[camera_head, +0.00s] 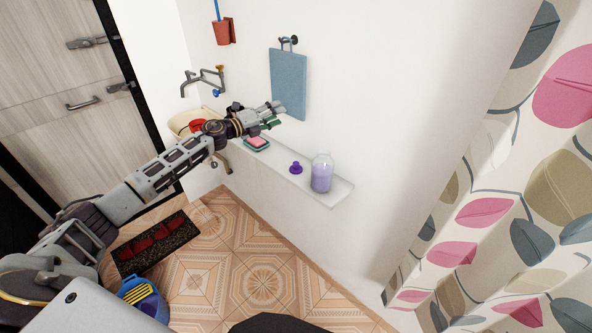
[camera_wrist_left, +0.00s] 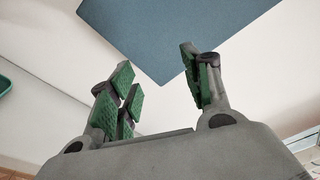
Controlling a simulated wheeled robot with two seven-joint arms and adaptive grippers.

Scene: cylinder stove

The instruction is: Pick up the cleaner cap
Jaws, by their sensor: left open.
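The purple cleaner cap (camera_head: 296,168) sits on the white ledge (camera_head: 335,196), just left of a clear bottle of lilac liquid (camera_head: 321,173). The bottle stands upright with no cap visible on its top. My left gripper (camera_head: 274,114) is open and empty, up and to the left of the cap in the head view, near the wall and the blue towel. In the left wrist view its green-padded fingers (camera_wrist_left: 160,92) are spread apart, with the towel beyond them. The cap is not visible in the left wrist view. My right gripper is not in view.
A pink and green sponge (camera_head: 257,143) lies on the ledge below my left gripper. The blue towel (camera_head: 288,85) hangs on the wall. A tap (camera_head: 203,80) and basin (camera_head: 183,124) are at the left. A patterned curtain (camera_head: 500,200) fills the right side.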

